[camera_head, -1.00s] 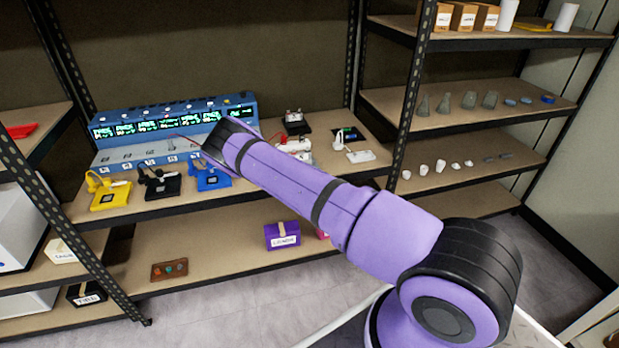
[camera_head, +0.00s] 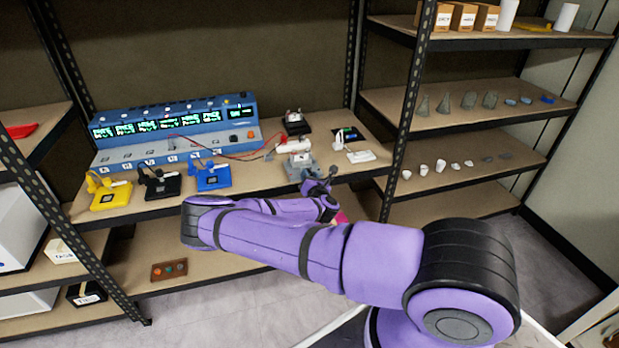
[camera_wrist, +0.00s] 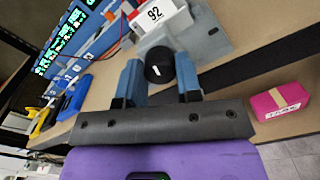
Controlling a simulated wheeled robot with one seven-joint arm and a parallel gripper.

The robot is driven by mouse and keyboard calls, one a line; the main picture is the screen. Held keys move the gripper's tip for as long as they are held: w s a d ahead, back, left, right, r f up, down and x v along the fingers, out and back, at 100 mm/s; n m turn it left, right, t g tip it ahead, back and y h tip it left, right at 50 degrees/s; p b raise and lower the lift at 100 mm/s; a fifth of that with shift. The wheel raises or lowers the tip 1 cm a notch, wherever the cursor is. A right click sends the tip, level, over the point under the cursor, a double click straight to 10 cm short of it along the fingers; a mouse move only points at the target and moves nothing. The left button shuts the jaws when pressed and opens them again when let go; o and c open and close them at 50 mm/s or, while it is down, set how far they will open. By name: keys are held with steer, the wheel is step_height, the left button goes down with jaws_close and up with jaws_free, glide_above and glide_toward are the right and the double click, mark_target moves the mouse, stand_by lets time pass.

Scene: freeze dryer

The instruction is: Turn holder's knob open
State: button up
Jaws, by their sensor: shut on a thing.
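The holder is a white block labelled 92 (camera_wrist: 158,18) on a grey base (camera_wrist: 212,40), at the front of the workbench shelf. It also shows in the head view (camera_head: 297,160). Its round black knob (camera_wrist: 158,68) faces my wrist camera. My gripper (camera_wrist: 159,74) has its two blue fingers on either side of the knob and is shut on it. In the head view my gripper (camera_head: 324,182) is small, at the shelf's front edge beside the holder. Finger contact with the knob is partly hidden there.
A blue machine (camera_head: 175,130) with green displays stands left on the shelf. Yellow (camera_head: 110,196), black (camera_head: 160,185) and blue (camera_head: 213,178) holders line its front. A white device (camera_head: 362,155) stands right. A pink box (camera_wrist: 280,101) sits on the lower shelf.

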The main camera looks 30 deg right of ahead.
steer(key=shift+n, duration=1.6)
steer(key=o, duration=0.9)
steer(key=shift+o, duration=0.2)
steer(key=v, duration=1.1)
steer(key=shift+w, duration=0.1)
